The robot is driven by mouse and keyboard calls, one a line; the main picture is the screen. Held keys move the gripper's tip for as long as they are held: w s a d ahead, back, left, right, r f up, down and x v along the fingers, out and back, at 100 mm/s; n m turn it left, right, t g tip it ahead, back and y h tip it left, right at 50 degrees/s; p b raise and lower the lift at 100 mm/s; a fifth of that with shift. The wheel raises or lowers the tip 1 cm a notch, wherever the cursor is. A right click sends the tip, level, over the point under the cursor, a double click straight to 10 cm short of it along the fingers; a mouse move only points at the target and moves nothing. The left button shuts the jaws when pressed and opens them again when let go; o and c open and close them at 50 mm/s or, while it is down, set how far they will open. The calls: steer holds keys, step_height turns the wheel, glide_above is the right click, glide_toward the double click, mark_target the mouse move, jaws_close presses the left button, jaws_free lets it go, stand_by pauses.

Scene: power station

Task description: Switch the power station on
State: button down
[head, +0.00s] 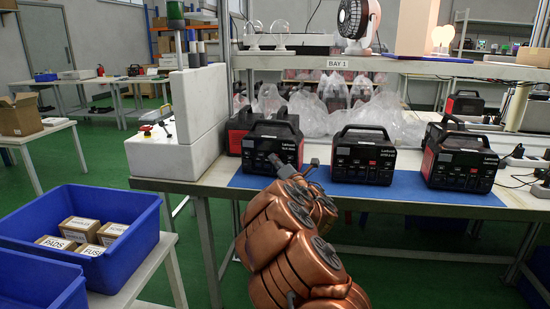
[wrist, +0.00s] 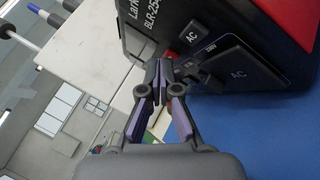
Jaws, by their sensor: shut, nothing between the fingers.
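Three black-and-red power stations stand in a row on a blue mat (head: 400,192): a left one (head: 262,138), a middle one (head: 363,158) and a right one (head: 461,162). My gripper (head: 277,163) is shut and empty, in front of the left power station's lower front panel. In the wrist view, my gripper's closed fingertips (wrist: 158,66) are close beside a power station (wrist: 232,62) with "AC" labels, a socket cover and small buttons. I cannot tell whether the fingertips touch the panel. My arm hides part of the mat's left end in the head view.
A white box with a red button (head: 150,133) stands left of the power stations. A shelf marked BAY 1 (head: 337,63) runs above and behind them, with plastic bags (head: 315,115) underneath. Blue bins (head: 130,205) with small cartons stand at the lower left. Plugs and cables lie at the right.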

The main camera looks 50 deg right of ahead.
steer(key=shift+a, duration=0.15)
steer(key=shift+s+a+b, duration=0.4)
steer(key=shift+a+b, duration=0.15)
steer(key=shift+s+a+b, duration=0.3)
steer(key=shift+a+b, duration=0.15)
steer(key=shift+a, duration=0.25)
steer(key=shift+s+a+f+b, duration=0.1)
steer(key=shift+s+a+b, duration=0.25)
steer(key=shift+a, duration=0.2)
steer(key=a, duration=0.1)
steer(key=s+a+b, duration=0.1)
steer(key=shift+s+a, duration=0.3)
steer(key=shift+a, duration=0.1)
steer(key=shift+r, duration=0.2)
